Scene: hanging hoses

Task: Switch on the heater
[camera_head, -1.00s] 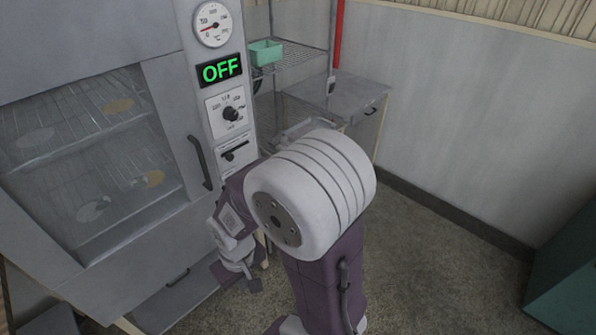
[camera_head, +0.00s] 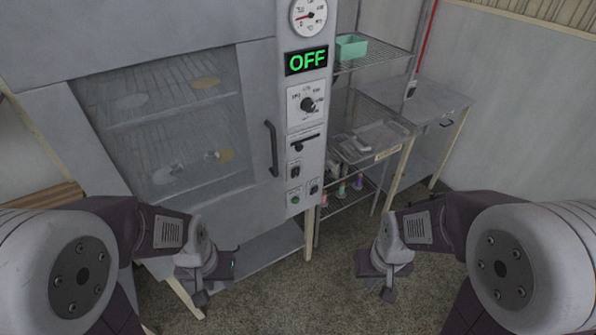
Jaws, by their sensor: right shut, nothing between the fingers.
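The heater is a grey oven-like cabinet (camera_head: 262,80) with a glass door at the left and centre. My right gripper (camera_head: 388,294) is shut and empty above the floor, right of and below the panel.
A dial gauge (camera_head: 308,16) tops the panel. The door handle (camera_head: 272,148) stands left of the panel. A wire rack (camera_head: 372,58) with a green bin (camera_head: 351,46) and a metal table (camera_head: 440,100) are to the right. The floor between my grippers is clear.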

